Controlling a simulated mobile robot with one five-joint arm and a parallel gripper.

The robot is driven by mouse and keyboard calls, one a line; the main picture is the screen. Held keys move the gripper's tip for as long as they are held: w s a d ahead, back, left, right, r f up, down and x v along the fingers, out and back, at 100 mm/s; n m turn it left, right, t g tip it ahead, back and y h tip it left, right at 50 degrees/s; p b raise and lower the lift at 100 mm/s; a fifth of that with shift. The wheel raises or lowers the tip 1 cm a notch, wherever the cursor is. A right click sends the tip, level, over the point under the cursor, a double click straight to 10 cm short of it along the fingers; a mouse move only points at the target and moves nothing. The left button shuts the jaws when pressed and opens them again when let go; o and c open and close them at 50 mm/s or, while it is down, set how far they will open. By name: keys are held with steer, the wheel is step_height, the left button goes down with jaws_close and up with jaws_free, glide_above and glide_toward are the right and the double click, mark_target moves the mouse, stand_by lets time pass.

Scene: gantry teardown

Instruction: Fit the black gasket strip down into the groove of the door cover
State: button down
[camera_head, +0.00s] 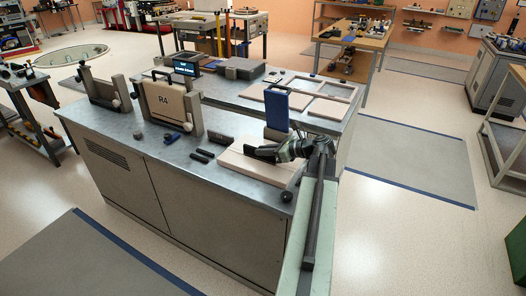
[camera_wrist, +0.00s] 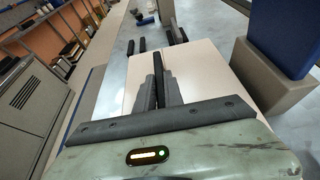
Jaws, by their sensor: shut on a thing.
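The door cover (camera_head: 238,166) is a pale beige panel lying on the metal bench, near its right end. It also fills the middle of the wrist view (camera_wrist: 205,72). My gripper (camera_head: 260,153) is low over the cover and comes in from the right. In the wrist view, its dark fingers (camera_wrist: 159,90) are shut on a black gasket strip (camera_wrist: 157,66), which stands up between them and points away over the cover.
Black bars (camera_head: 203,155) lie on the bench left of the cover. A panel marked R4 (camera_head: 165,105) stands in a frame farther left. A blue block (camera_head: 276,110) on a beige base stands close behind my gripper. A dark knob (camera_head: 287,197) is at the front right.

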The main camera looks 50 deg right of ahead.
steer(key=shift+f+b, duration=0.8)
steer(key=shift+f, duration=0.05)
stand_by(0.6)
steer(key=c, duration=1.4)
jaws_free()
steer(key=shift+o, duration=0.2)
steer(key=p+v, duration=0.3)
steer(key=v, duration=0.4)
steer(key=shift+s+r, duration=0.1)
steer(key=shift+r, duration=0.1)
steer(key=shift+s+d, duration=0.1)
steer(key=shift+s, duration=0.2)
